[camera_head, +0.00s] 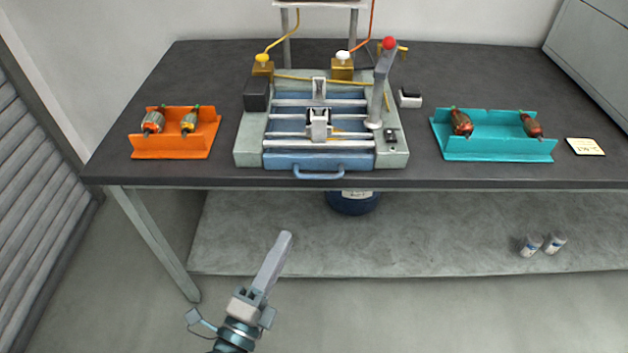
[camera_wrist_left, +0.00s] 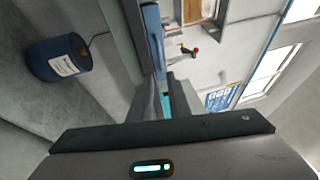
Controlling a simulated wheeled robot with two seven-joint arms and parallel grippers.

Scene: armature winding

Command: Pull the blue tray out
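The blue tray (camera_head: 285,161) sits in the grey winding machine (camera_head: 248,145) on the dark table. Its front face and blue loop handle (camera_head: 319,176) stick out slightly over the table's front edge. My left gripper (camera_head: 285,238) is in front of and below the table edge, apart from the handle, pointing up towards the machine. In the left wrist view its two fingers (camera_wrist_left: 168,95) stand apart with a gap between them and nothing visibly held. A blue strip, apparently the tray's front (camera_wrist_left: 154,45), shows beyond them. My right gripper is not in view.
An orange holder (camera_head: 172,148) with two armatures stands left of the machine, a teal holder (camera_head: 495,150) with two armatures right. A red-knobbed lever (camera_head: 382,85) rises from the machine. A blue drum (camera_head: 352,202) stands below the table. The space before the handle looks clear.

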